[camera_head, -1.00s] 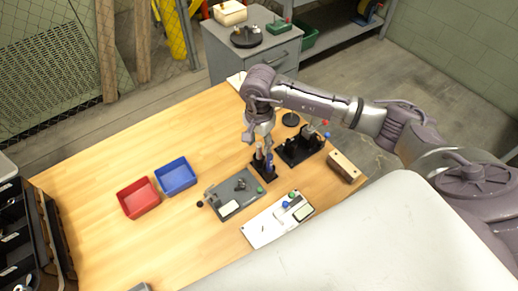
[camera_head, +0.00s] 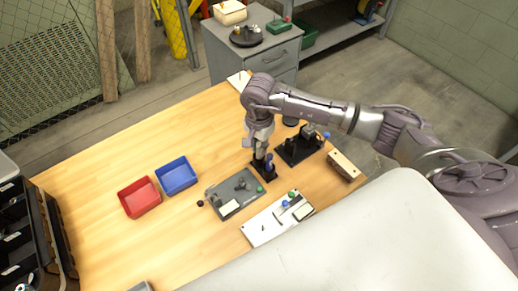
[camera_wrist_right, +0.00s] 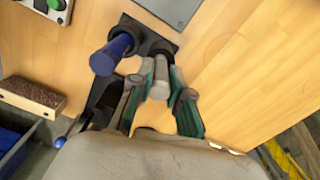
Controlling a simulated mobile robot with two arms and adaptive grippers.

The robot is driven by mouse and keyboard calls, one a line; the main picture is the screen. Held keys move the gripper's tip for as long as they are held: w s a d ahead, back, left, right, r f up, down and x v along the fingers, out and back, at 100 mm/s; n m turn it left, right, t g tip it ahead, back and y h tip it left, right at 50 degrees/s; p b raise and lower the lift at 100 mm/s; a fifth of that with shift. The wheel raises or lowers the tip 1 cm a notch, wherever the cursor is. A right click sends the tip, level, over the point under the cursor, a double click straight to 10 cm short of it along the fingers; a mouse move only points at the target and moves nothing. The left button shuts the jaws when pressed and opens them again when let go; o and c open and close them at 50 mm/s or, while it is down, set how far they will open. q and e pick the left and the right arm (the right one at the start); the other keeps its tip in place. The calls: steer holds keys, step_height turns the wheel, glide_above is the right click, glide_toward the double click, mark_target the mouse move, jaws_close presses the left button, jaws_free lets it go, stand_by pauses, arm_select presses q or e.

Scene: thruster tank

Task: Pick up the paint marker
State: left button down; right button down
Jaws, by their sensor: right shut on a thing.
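A pale, light grey cylinder, which I take for the paint marker (camera_wrist_right: 160,72), stands in a black holder (camera_wrist_right: 148,40) beside a blue cylinder (camera_wrist_right: 110,55). My right gripper (camera_wrist_right: 160,88) is shut on the pale marker, with a finger on either side of it. In the head view my right gripper (camera_head: 259,152) is right over the holder (camera_head: 264,174) and hides most of the marker. The blue cylinder shows there too (camera_head: 269,161), just right of the fingers. Whether the marker's lower end is still seated in the holder is hard to tell. My left gripper is out of view.
A black stand (camera_head: 300,150) is close on the right, with a wooden brush-like block (camera_head: 344,166) beyond. A grey plate (camera_head: 233,202) and a white board (camera_head: 262,232) lie in front. Red (camera_head: 139,197) and blue (camera_head: 176,176) bins stand left; the wood between is clear.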

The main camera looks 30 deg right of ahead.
steer(key=shift+r, duration=0.1)
step_height(320, 180, up, 4)
steer(key=shift+f+b, duration=0.1)
steer(key=shift+b, duration=0.7)
steer(key=s+d+r+b, duration=0.2)
steer(key=s+d+r, duration=0.5)
steer(key=s+d, duration=0.1)
steer(key=shift+d+b, duration=0.3)
steer(key=shift+b, duration=0.1)
